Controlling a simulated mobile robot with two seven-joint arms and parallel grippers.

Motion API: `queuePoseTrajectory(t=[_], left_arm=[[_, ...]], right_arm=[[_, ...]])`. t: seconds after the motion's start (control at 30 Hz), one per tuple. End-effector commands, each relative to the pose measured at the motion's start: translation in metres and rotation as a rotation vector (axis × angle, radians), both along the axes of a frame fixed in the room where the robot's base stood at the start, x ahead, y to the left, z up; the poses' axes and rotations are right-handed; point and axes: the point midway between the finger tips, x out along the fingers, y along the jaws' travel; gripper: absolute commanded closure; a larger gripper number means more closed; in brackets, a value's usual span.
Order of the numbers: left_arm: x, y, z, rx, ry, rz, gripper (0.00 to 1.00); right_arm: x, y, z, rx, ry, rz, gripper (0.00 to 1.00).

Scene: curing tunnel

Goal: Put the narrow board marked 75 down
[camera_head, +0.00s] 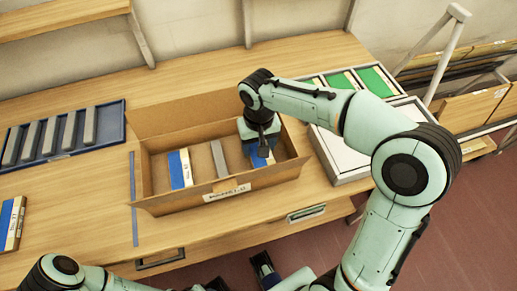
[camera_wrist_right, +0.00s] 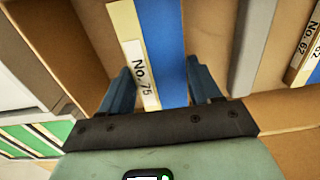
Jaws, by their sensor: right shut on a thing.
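The narrow board marked 75 (camera_wrist_right: 158,50) has a blue face and a cream edge strip with a "No. 75" label. My right gripper (camera_head: 260,150) is shut on it, inside the right part of the cardboard box (camera_head: 159,204). The board's lower part shows below the gripper in the head view (camera_head: 262,161). In the right wrist view the board lies between the fingers of the right gripper (camera_wrist_right: 160,68). Whether the board touches the box floor is unclear. My left gripper (camera_head: 264,268) is at the bottom edge, partly cut off, away from the box.
The box also holds a blue-and-cream board (camera_head: 180,169), labelled 62 in the wrist view, and a grey divider (camera_head: 219,160). A blue tray (camera_head: 123,133) with grey bars is left. A white case (camera_head: 336,172) and green panels (camera_head: 376,80) are right. Another board (camera_head: 12,222) lies far left.

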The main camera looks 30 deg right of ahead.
Motion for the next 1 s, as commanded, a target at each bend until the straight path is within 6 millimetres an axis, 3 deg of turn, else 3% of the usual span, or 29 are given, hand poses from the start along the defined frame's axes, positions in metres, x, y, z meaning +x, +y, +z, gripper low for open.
queuePoseTrajectory(t=[0.17, 0.57, 0.6, 0.67, 1.0], left_arm=[[0.001, 0.000, -0.003, 0.001, -0.005, 0.001, 0.57], [0.002, 0.000, -0.005, 0.001, -0.009, 0.002, 0.57], [0.002, 0.000, -0.005, 0.001, -0.009, 0.002, 0.57], [0.002, 0.000, -0.004, 0.001, -0.009, 0.002, 0.57], [0.002, 0.000, -0.002, 0.001, -0.007, 0.001, 0.57]], right_arm=[[0.000, 0.000, -0.023, 0.000, 0.001, 0.000, 0.68], [0.000, 0.000, -0.027, 0.000, 0.001, 0.000, 0.68], [0.000, 0.000, -0.027, 0.000, 0.001, 0.000, 0.27], [0.000, 0.000, -0.026, 0.000, 0.001, 0.000, 0.12], [0.000, 0.000, -0.022, 0.000, -0.001, 0.000, 0.12]])
